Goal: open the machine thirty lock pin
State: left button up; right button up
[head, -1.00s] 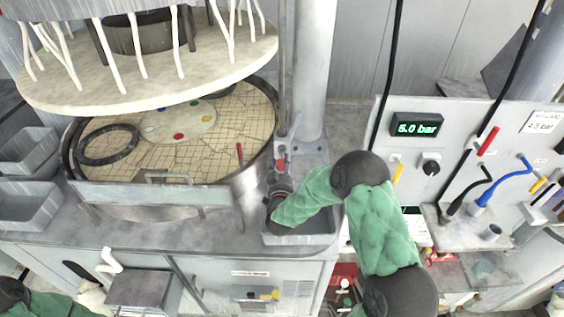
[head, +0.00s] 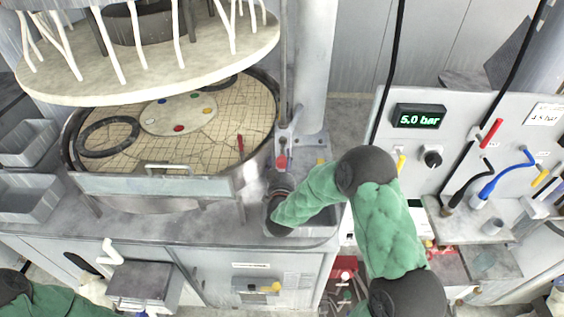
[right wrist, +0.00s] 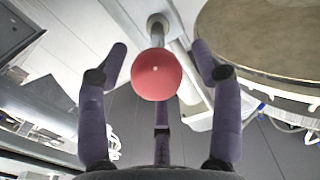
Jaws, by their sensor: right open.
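The lock pin's red round knob (head: 282,162) stands at the foot of the grey column, right of the round platen. In the right wrist view the red knob (right wrist: 156,75) is large, on a metal stem. My right gripper (right wrist: 158,52) is open, with one finger left of the knob, one right, and a third below it. The side fingers are apart from the knob. In the head view the dark right hand (head: 280,187) is just in front of the knob, its fingers hard to make out. My left gripper is out of the picture.
The tiled platen (head: 200,150) with a dark ring (head: 107,137) lies left, under a raised cream plate (head: 150,75). A grey column (head: 311,80) rises behind the knob. A panel with a 5.0 bar display (head: 418,116) and hoses stands at the right.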

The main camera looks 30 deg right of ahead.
jog(key=v, duration=1.2)
jog(key=shift+a, duration=0.1)
